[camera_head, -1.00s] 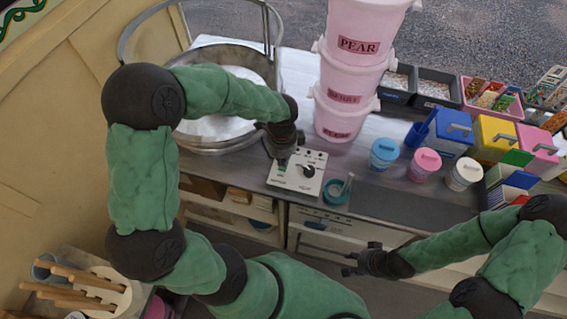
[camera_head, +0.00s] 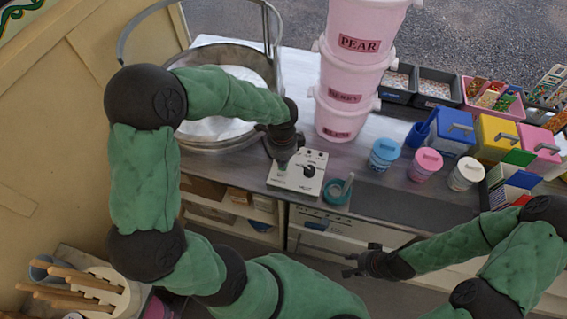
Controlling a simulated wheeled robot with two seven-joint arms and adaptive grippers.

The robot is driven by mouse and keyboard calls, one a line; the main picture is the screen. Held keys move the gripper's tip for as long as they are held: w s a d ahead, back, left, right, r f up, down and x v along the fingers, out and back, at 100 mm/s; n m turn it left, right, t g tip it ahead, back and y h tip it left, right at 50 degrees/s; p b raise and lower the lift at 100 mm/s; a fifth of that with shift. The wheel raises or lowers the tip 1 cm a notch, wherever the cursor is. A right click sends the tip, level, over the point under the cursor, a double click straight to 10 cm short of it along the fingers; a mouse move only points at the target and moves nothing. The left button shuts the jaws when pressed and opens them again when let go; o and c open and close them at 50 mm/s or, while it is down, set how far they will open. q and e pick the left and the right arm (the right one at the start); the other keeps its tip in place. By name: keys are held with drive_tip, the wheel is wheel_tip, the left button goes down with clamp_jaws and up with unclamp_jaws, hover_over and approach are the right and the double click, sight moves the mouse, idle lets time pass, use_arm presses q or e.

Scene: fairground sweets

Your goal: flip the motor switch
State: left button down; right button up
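A white control box (camera_head: 312,184) lies on the grey counter, with a black round knob (camera_head: 309,170) on its top and small markings. A small green part (camera_head: 283,167) shows at its left side, partly covered by my gripper. My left gripper (camera_head: 282,163) points down at the left part of the box, at or just above its surface; its fingers are too small and dark to tell open from shut. My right gripper (camera_head: 350,265) is in front of the counter, away from the box, with its fingers apart and nothing between them.
A metal bowl machine (camera_head: 190,147) stands behind my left arm. Stacked pink tubs (camera_head: 345,95) stand behind the box. A teal cup (camera_head: 336,192) is right beside it. Lidded tubs, like the blue one (camera_head: 384,153), stand further right.

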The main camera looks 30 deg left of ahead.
use_arm(q)
drive_tip(key=shift+f, duration=0.4)
drive_tip(key=shift+r+p, duration=2.95)
drive_tip(key=shift+r, duration=0.65)
drive_tip(key=shift+f, duration=0.1)
